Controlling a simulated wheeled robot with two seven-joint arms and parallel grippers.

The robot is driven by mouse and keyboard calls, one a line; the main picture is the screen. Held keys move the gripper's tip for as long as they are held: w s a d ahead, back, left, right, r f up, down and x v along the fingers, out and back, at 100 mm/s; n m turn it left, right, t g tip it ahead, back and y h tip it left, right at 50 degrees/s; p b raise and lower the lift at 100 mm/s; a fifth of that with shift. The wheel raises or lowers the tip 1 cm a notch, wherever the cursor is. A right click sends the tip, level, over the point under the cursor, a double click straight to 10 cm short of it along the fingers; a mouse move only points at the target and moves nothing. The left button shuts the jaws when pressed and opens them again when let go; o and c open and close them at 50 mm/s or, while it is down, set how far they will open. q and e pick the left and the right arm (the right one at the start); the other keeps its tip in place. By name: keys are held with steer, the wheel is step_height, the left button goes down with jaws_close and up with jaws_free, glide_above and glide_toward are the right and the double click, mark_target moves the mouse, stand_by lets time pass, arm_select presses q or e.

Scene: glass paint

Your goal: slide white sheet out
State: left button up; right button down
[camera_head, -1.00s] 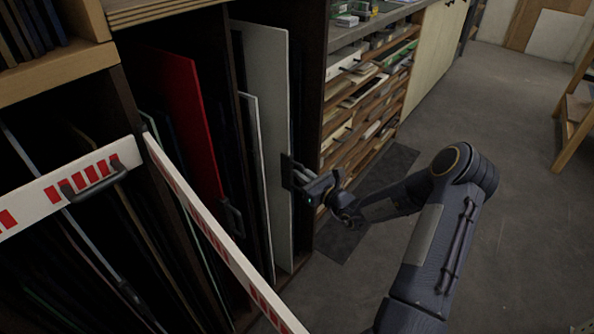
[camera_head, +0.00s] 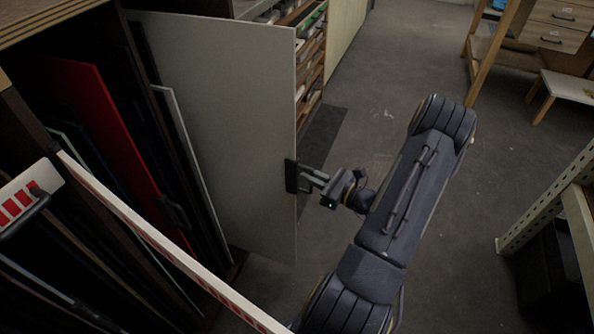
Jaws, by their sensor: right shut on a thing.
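The white sheet (camera_head: 225,120) stands upright and juts well out of the wooden rack, its broad face toward me. My right gripper (camera_head: 296,177) is shut on the sheet's outer vertical edge, at about mid-height or a little lower. The fingertips on the sheet's far side are hidden. My right arm reaches in from the bottom of the view. My left gripper is not in view.
In the rack, a red sheet (camera_head: 95,130) and a narrower pale sheet (camera_head: 187,150) stand left of the white sheet. A red-and-white striped bar (camera_head: 150,235) crosses the rack front. Concrete floor (camera_head: 400,60) is open to the right; a metal shelf frame (camera_head: 550,215) stands far right.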

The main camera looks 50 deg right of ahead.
steer(key=shift+s+d, duration=0.1)
steer(key=shift+s, duration=0.2)
steer(key=c, duration=1.6)
jaws_free()
steer(key=s+d, duration=0.1)
steer(key=s, duration=0.6)
steer(key=shift+s+d, duration=0.25)
steer(key=shift+s, duration=0.05)
